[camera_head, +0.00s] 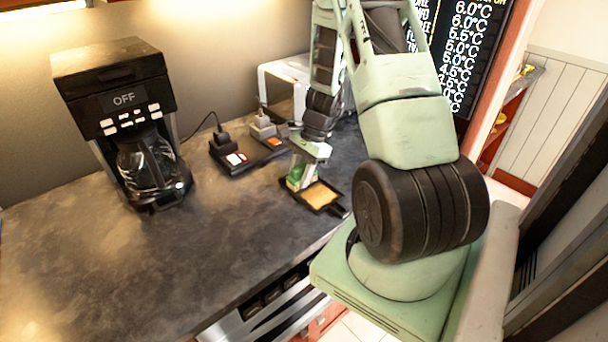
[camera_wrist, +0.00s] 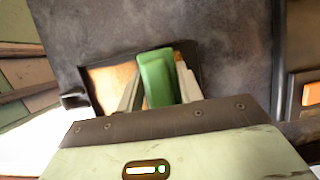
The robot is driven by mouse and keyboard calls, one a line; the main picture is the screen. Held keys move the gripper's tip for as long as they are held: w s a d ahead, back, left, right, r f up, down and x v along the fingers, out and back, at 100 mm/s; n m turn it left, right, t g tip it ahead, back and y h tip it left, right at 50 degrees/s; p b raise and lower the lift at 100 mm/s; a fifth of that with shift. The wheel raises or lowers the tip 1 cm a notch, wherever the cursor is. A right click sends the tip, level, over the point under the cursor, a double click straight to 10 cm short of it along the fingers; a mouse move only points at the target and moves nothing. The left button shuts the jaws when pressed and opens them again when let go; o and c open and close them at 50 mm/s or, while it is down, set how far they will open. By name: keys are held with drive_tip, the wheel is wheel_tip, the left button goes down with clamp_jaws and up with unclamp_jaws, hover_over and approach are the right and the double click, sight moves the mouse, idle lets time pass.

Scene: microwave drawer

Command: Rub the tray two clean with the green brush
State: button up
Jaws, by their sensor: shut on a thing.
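My gripper (camera_head: 300,180) is shut on the green brush (camera_wrist: 157,78), which stands between its two fingers in the wrist view. The brush also shows as a small green patch in the head view (camera_head: 293,183). Below it lies a small black tray with a handle and a tan inner surface (camera_wrist: 104,80); the tray also shows in the head view (camera_head: 320,196), near the counter's front edge. The brush is over the tray's inner area. Its lower end is hidden, so I cannot tell whether it touches. No number shows on the tray.
Two black stands with grey-handled things, one with white pads (camera_head: 235,160) and one with orange (camera_head: 272,142), sit behind the tray. A coffee maker (camera_head: 125,120) stands at the left. A white appliance (camera_head: 285,82) is behind. The left front counter (camera_head: 200,255) is clear.

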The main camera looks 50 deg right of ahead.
sight(317, 203)
drive_tip(key=shift+w+d, duration=0.15)
drive_tip(key=shift+w, duration=0.3)
drive_tip(key=shift+s, duration=0.1)
drive_tip(key=shift+s+a+r, duration=0.1)
drive_tip(key=shift+s+a, duration=0.1)
drive_tip(key=shift+s, duration=0.5)
drive_tip(key=shift+s+a, duration=0.2)
drive_tip(key=shift+s, duration=0.5)
drive_tip(key=shift+s+b, duration=0.1)
drive_tip(key=shift+b, duration=0.2)
drive_tip(key=shift+s+a+b, duration=0.2)
drive_tip(key=shift+s+b, duration=0.05)
drive_tip(key=shift+s, duration=0.45)
drive_tip(key=shift+s+a+b, duration=0.15)
drive_tip(key=shift+s+b, duration=0.05)
drive_tip(key=shift+s, duration=0.45)
drive_tip(key=shift+s+a+f+b, duration=0.2)
drive_tip(key=shift+s+b, duration=0.1)
drive_tip(key=shift+s, duration=0.5)
drive_tip(key=shift+s+a+f+b, duration=0.1)
drive_tip(key=shift+s+a+b, duration=0.15)
drive_tip(key=shift+s, duration=0.5)
